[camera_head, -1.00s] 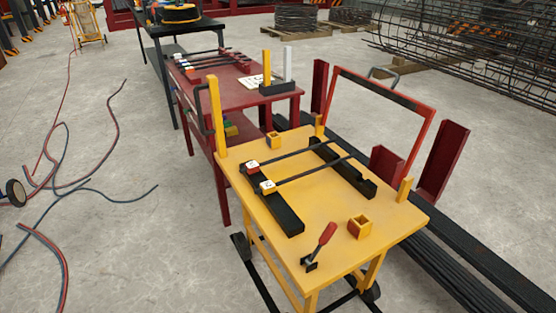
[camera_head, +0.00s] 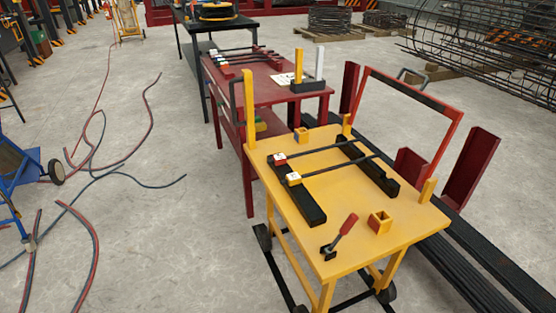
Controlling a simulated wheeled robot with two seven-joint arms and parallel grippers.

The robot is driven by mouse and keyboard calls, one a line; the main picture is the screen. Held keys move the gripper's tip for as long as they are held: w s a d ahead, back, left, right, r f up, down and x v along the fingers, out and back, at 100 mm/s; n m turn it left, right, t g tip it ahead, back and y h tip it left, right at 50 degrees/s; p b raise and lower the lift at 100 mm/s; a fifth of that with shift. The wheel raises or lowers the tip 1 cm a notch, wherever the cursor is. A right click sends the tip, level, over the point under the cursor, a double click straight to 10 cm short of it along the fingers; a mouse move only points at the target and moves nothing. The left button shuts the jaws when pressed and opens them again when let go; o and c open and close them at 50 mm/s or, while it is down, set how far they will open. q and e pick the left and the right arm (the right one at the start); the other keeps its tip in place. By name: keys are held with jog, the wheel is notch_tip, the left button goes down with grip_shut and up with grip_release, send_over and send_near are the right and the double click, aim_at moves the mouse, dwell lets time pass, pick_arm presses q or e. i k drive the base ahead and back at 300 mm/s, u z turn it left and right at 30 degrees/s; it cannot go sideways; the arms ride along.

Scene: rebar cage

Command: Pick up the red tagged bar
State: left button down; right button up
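On the yellow cart (camera_head: 345,217) a dark bar with a red-sided, white-topped tag (camera_head: 280,159) at its left end lies across two black racks (camera_head: 300,201). Its shaft (camera_head: 325,149) runs to the right. A second bar with a yellow, white-topped tag (camera_head: 294,179) lies beside it, nearer the front. On the red table (camera_head: 270,92) behind, several dark bars (camera_head: 245,52) lie side by side with small coloured tags at their left ends, one of which looks red (camera_head: 227,73). Neither of my grippers is in view.
Hoses (camera_head: 97,175) and a blue wheeled thing (camera_head: 28,170) are on the floor at left. Bare floor lies between.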

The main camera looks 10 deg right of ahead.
aim_at(279, 159)
jog(key=u, duration=3.1)
jog(key=i, duration=0.2)
jog(key=z, duration=1.85)
jog(key=i, duration=1.35)
jog(key=z, duration=1.7)
jog(key=i, duration=1.2)
jog(key=z, duration=0.45)
